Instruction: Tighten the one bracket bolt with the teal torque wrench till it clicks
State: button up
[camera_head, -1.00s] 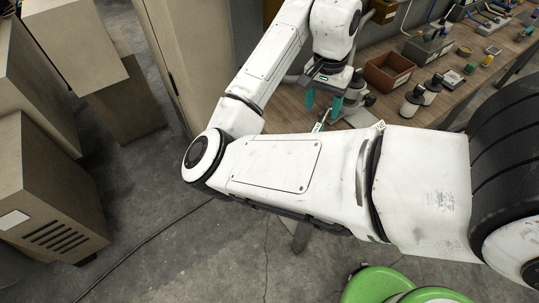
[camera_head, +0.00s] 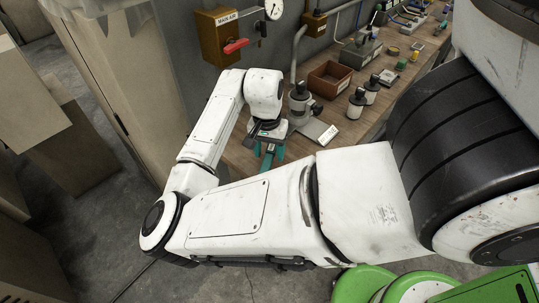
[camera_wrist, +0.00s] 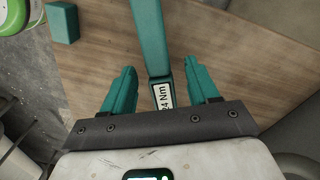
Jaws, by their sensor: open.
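My gripper (camera_head: 268,157) points down over the wooden bench, with its teal fingers apart. In the wrist view, my open gripper (camera_wrist: 160,88) has one finger on each side of the teal torque wrench (camera_wrist: 149,38). The wrench's bar runs up out of the picture, and a white label ending in "4 Nm" shows between the fingers. Small gaps show beside the bar, so it is not gripped. The wrench's far end is out of the wrist view. I cannot make out the bracket bolt in either view.
The wooden bench (camera_head: 243,160) carries a grey fixture (camera_head: 300,103), dark-capped containers (camera_head: 357,103) and a brown bin (camera_head: 330,77). A brown valve box (camera_head: 220,38) with a red handle is on the wall behind. A teal block (camera_wrist: 62,23) lies near the bench edge.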

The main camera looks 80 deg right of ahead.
jog(key=shift+c, duration=0.3)
grip_shut()
dwell(0.3)
